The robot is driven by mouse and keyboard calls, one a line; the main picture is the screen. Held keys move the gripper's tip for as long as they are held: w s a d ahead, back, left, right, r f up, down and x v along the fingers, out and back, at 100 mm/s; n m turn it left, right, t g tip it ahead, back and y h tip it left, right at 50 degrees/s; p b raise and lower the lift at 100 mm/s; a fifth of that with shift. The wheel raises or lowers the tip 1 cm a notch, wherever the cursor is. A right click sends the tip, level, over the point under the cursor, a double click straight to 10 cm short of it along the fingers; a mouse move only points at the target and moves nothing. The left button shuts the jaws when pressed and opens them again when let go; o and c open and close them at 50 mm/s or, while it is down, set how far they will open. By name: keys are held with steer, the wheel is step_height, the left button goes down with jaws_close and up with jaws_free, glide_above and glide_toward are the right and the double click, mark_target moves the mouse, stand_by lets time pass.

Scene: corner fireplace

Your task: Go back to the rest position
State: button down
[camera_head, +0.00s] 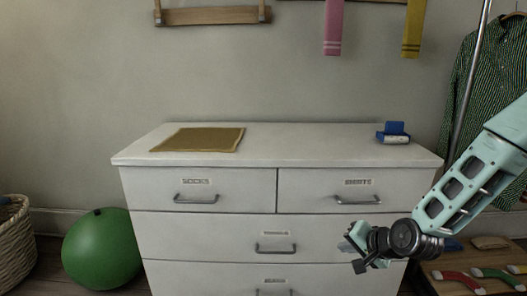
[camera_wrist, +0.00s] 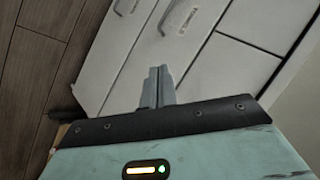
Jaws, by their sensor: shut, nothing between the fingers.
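My gripper (camera_head: 348,244) is at the right end of my arm's reach, in front of the lower right part of the white dresser (camera_head: 135,190) in the head view. Its fingers point left and are shut with nothing between them. In the wrist view my gripper (camera_wrist: 157,75) shows two grey fingers pressed together, with the dresser's drawer fronts (camera_wrist: 215,60) beyond them. Whether the fingertips touch the dresser I cannot tell.
A mustard cloth (camera_head: 198,140) and a small blue item (camera_head: 394,130) lie on the dresser top. A green ball (camera_head: 98,250) and a wicker basket (camera_head: 16,250) stand at left. A wooden rack (camera_head: 448,285) and a hanging shirt (camera_head: 490,85) are at right.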

steer(key=s+a+r+n+g+h, duration=0.1)
steer(key=s+a+r+n+g, duration=0.3)
steer(key=s, duration=0.4)
steer(key=s+a+r+n+g, duration=0.1)
steer(key=s+a+r+n, duration=0.2)
steer(key=s+a+n, duration=0.3)
steer(key=s+d+r+n+g+h, duration=0.1)
steer(key=s+r+n+g+h, duration=0.15)
steer(key=s, duration=0.65)
steer(key=s+d+r+n+g+h, duration=0.1)
steer(key=s+r+n, duration=0.25)
steer(key=s, duration=0.65)
step_height(320, 180, up, 24)
steer(key=m+p, duration=0.1)
steer(key=p, duration=2.3)
steer(key=shift+w+r, duration=0.2)
steer(key=shift+r, duration=0.05)
steer(key=shift+a+y, duration=0.1)
steer(key=shift+y, duration=0.15)
